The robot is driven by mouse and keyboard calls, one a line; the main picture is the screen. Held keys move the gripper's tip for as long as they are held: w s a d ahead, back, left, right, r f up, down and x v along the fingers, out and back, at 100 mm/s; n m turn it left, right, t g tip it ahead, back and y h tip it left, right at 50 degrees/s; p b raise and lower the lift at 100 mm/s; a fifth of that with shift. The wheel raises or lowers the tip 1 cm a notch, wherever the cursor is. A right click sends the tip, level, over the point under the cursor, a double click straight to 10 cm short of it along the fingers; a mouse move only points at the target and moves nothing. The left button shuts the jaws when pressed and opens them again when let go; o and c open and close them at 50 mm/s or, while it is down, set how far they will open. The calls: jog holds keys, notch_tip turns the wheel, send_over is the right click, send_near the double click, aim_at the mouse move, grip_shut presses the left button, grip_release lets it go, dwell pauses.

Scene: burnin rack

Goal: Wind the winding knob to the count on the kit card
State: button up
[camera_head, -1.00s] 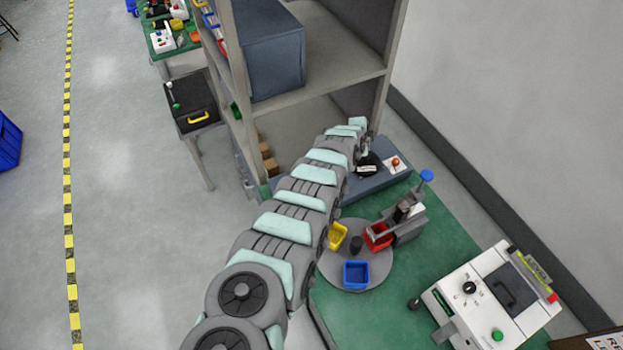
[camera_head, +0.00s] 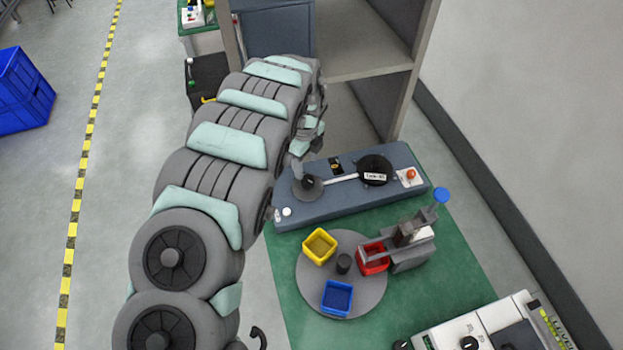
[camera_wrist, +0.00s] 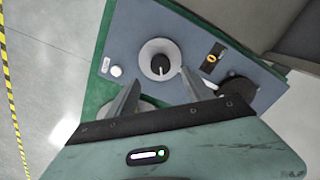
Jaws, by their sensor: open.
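The winding knob, a black knob with a white pointer line (camera_wrist: 160,65), sits in a pale grey round disc on a blue-grey unit (camera_wrist: 128,40). In the head view the knob (camera_head: 308,183) is at the unit's left end. My gripper (camera_wrist: 160,77) is open, its two fingers apart on either side of the knob's near edge in the wrist view. I cannot tell whether they touch it. In the head view my gripper (camera_head: 299,172) is just above and left of the knob, partly hidden by my arm. I cannot identify a kit card.
The unit also bears a black labelled reel (camera_head: 375,169), a small dark display (camera_head: 336,165), a red button (camera_head: 410,174) and a white button (camera_head: 287,211). In front stands a turntable (camera_head: 310,275) with coloured bins. A shelf post (camera_head: 412,110) rises behind.

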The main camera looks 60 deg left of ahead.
aim_at(308, 180)
notch_tip(308, 180, down, 8)
jog(key=shift+w+f+p, duration=0.1)
jog(key=shift+p, duration=0.25)
grip_shut()
dwell(0.8)
